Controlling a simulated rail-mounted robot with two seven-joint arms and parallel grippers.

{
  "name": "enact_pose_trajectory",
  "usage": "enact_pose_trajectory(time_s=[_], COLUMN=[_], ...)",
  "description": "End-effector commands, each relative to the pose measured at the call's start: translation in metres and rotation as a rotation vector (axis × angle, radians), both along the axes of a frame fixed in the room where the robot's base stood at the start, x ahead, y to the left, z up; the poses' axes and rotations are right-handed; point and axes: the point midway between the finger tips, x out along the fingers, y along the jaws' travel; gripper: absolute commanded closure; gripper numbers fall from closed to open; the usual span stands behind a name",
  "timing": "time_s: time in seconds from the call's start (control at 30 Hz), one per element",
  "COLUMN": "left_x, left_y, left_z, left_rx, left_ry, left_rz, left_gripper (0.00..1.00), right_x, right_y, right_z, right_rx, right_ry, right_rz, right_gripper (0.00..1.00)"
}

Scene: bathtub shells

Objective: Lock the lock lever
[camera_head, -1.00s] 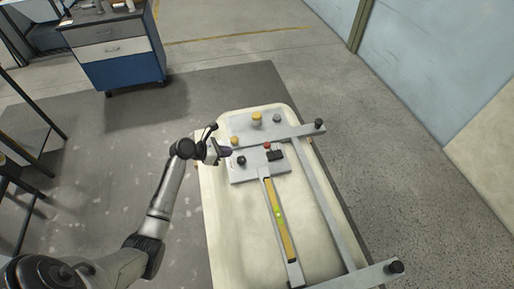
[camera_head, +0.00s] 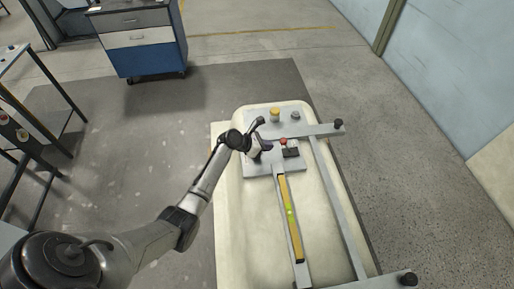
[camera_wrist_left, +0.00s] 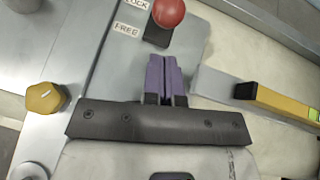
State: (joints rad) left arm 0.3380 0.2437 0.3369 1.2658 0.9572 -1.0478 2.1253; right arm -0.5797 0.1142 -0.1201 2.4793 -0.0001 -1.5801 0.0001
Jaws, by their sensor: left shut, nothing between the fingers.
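The lock lever's red ball knob (camera_head: 283,141) stands on the grey fixture plate (camera_head: 262,168) over the tub. In the left wrist view the knob (camera_wrist_left: 168,12) is at the top edge, above a dark base (camera_wrist_left: 158,36). The LOCK label (camera_wrist_left: 137,3) and FREE label (camera_wrist_left: 127,30) are beside it. I cannot tell clearly which setting the lever is in. My left gripper (camera_head: 266,147) is over the plate, just left of the knob. In the wrist view its purple fingers (camera_wrist_left: 165,62) are together and empty, apart from the knob. My right gripper is not visible.
The cream tub shell (camera_head: 228,235) carries a grey frame with a long yellow-marked bar (camera_head: 291,220). A dark block (camera_head: 290,152) sits near the red knob. A blue cabinet (camera_head: 150,58) stands far back.

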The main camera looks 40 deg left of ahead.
Motion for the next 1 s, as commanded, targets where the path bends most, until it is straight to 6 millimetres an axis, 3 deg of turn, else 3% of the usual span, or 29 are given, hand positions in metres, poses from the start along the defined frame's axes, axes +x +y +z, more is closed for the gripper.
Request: enact_pose_trajectory(time_s=[0.27, 0.73, 1.0], left_x=[0.020, 0.022, 0.018], left_y=[-0.009, -0.010, -0.002], left_z=[0.006, 0.007, 0.016], left_rx=[0.000, 0.000, 0.022], left_ry=[0.001, 0.002, 0.032], left_rz=[0.000, 0.000, 0.017], left_gripper=[1.00, 1.00, 1.00], right_x=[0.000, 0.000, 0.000], right_y=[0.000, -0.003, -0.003], right_z=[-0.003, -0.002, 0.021], right_rx=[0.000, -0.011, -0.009], right_ry=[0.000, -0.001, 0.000], right_rz=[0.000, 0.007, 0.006], right_gripper=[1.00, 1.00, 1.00])
